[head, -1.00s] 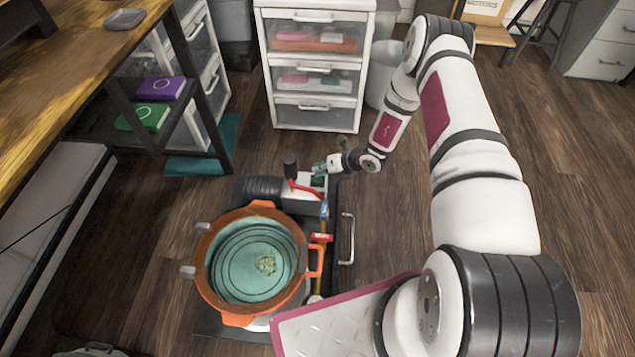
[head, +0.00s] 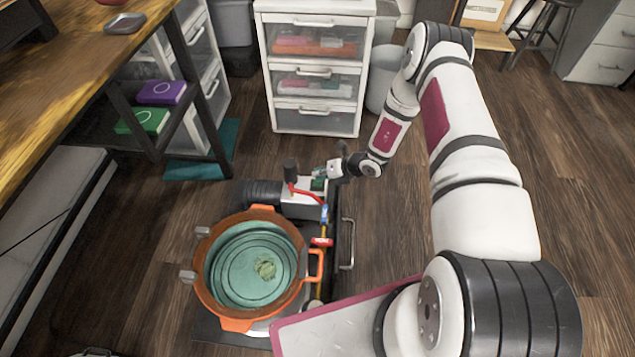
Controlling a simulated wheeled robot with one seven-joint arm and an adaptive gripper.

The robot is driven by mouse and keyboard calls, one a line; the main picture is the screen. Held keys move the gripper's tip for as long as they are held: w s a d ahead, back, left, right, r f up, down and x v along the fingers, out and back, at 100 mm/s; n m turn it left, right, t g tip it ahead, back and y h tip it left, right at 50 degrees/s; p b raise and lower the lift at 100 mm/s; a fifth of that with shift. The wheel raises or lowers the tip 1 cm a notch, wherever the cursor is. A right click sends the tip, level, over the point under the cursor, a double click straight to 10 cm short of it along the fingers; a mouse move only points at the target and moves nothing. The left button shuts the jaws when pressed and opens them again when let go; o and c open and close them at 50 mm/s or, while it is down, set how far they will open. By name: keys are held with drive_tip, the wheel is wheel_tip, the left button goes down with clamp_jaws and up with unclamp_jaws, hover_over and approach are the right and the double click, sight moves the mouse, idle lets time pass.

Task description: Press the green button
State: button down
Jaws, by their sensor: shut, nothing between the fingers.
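A pale grey box (head: 297,205) with a black post and a red hose stands at the back of the dark base on the floor. A small dark green patch (head: 318,184) shows on its top right; I cannot tell whether it is the green button. My gripper (head: 319,172) is small in the head view, shut and empty, just above and beside this patch. I cannot tell whether its tips touch the box.
An orange pot (head: 207,287) with teal inside stands in front of the box. A metal handle (head: 347,245) rises at the base's right. A white drawer unit (head: 264,75) stands behind. A wooden table (head: 60,90) is at left.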

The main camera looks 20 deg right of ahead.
drive_tip(key=shift+f, duration=0.15)
idle(0.3)
drive_tip(key=shift+f+b, duration=0.35)
drive_tip(key=shift+b, duration=0.1)
drive_tip(key=shift+r, duration=0.15)
drive_tip(key=shift+r+p, duration=0.35)
drive_tip(key=shift+r+p, duration=2.15)
drive_tip(key=shift+r, duration=0.9)
